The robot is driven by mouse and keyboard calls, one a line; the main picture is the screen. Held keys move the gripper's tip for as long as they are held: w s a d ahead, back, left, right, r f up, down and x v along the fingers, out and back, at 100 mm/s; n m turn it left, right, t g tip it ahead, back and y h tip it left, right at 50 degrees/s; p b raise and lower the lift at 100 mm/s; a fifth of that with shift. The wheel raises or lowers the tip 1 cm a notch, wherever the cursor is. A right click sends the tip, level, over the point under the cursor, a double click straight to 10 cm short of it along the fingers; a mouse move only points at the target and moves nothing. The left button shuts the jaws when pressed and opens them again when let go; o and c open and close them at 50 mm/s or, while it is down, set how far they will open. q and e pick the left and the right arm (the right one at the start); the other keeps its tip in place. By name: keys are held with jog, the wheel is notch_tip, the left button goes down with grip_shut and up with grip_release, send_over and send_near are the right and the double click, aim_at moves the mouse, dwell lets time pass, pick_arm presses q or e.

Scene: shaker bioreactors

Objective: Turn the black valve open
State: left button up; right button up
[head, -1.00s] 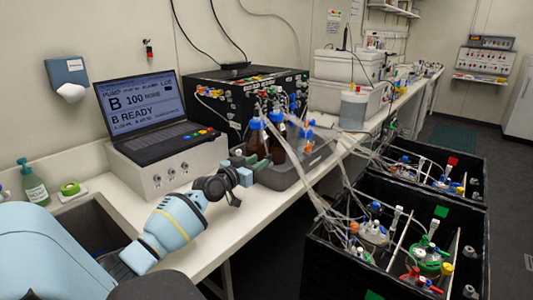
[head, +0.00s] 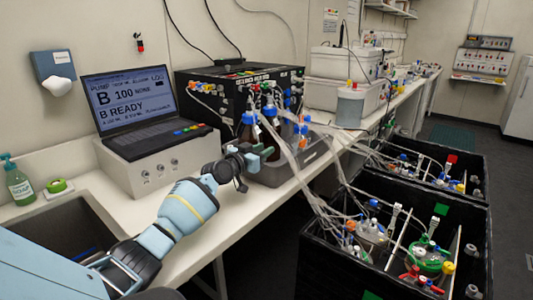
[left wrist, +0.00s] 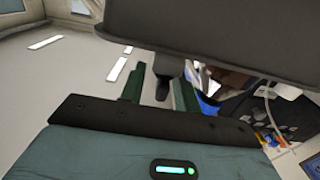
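I cannot pick out the black valve with certainty; several small coloured valves and fittings sit on the front of the black pump box (head: 215,108). My right gripper is not in view.
A laptop (head: 130,100) on a white box (head: 160,165) stands left of the pump box. Clear tubes (head: 300,170) run from the bottles to black open crates (head: 330,262) at the right. A sink (head: 55,225) and soap bottle (head: 19,185) are at left.

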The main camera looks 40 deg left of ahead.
pick_arm(q)
jog(key=shift+w, duration=0.5)
jog(key=shift+r, duration=0.1)
grip_shut()
